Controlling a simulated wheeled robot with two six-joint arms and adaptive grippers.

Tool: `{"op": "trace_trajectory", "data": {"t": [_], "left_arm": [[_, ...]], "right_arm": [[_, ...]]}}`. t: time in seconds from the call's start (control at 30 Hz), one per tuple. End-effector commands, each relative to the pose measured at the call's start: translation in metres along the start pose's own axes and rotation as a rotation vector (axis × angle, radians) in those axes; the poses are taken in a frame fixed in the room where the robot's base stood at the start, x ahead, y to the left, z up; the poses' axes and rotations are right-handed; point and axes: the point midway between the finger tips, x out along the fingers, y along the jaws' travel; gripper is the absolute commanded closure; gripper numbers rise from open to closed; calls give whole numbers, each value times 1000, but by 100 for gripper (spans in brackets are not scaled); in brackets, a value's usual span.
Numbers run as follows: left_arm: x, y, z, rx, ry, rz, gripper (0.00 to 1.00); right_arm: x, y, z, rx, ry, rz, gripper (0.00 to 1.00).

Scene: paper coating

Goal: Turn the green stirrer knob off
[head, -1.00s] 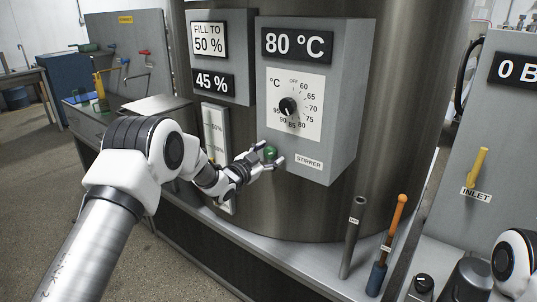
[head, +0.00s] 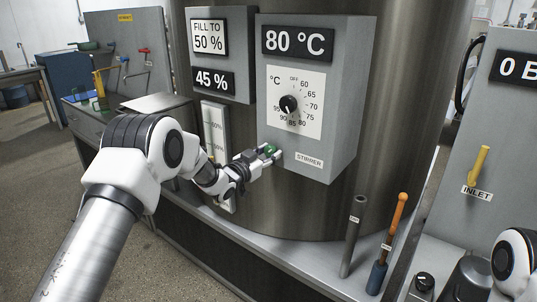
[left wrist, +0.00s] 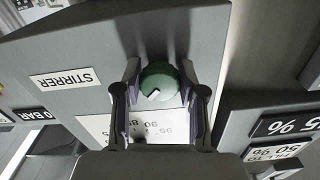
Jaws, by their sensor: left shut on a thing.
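The green stirrer knob (head: 269,150) is on the lower front of the grey control box (head: 345,100), left of the STIRRER label (head: 309,160). My left gripper (head: 270,154) is at the knob, with its fingers shut on it. In the left wrist view the green knob (left wrist: 159,84) sits between the two fingers (left wrist: 160,92), and a white mark shows on its face. My right gripper is not in view.
The black temperature dial (head: 289,105) is just above the knob on the same box. A sight gauge (head: 214,140) stands left of my left gripper. A grey rod (head: 353,235) and an orange-handled tool (head: 391,235) stand on the ledge to the right.

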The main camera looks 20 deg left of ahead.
Motion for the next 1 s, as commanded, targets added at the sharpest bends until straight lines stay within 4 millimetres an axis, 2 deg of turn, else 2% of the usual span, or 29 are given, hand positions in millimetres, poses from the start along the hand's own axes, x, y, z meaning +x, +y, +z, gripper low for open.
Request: {"op": "trace_trajectory", "data": {"t": [0.6,1.0], "left_arm": [[0,0,-4,-557,4,-1,95],[0,0,-4,-750,7,0,95]], "right_arm": [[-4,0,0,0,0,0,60],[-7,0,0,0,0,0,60]]}}
